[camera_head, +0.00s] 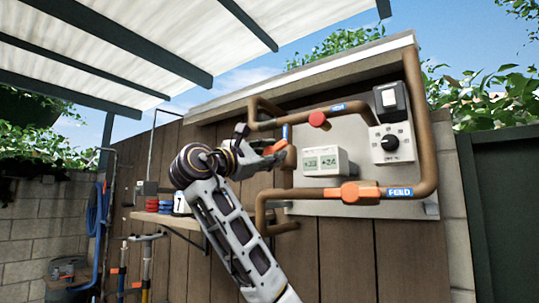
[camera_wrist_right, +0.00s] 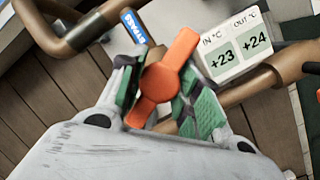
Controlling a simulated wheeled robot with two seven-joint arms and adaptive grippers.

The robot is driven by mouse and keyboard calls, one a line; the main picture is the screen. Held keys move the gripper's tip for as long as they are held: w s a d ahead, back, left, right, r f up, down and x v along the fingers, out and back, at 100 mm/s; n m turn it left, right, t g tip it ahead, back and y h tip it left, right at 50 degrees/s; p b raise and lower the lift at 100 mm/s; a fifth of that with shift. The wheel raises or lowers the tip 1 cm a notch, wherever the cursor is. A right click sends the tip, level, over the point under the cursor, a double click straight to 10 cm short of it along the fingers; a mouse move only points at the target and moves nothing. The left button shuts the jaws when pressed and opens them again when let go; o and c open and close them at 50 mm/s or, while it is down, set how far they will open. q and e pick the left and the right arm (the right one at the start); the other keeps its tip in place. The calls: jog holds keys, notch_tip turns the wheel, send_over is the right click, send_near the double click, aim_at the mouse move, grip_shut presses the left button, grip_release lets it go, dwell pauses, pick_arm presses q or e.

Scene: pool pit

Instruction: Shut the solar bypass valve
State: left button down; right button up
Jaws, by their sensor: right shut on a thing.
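The bypass valve's orange handle (camera_wrist_right: 168,78) sits beside the blue BYPASS label (camera_wrist_right: 134,26) in the right wrist view. It appears to lie crosswise to the labelled pipe stretch. In the head view the handle (camera_head: 281,146) is partly hidden by my right gripper (camera_head: 262,150). My right gripper (camera_wrist_right: 160,95) is shut on the handle, with a green-padded finger on each side. The pipe directly behind the handle is largely hidden. My left gripper is not in view.
A display box (camera_head: 325,162) reading +23 and +24 stands close right of the handle. A shelf (camera_head: 165,220) is at left.

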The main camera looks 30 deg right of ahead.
jog(key=o, duration=1)
jog(key=shift+d, duration=0.1)
jog(key=shift+o, duration=0.2)
jog(key=shift+a, duration=0.2)
jog(key=v, duration=1.1)
jog(key=shift+a+f, duration=0.15)
jog(key=shift+a, duration=0.15)
jog(key=shift+s, duration=0.15)
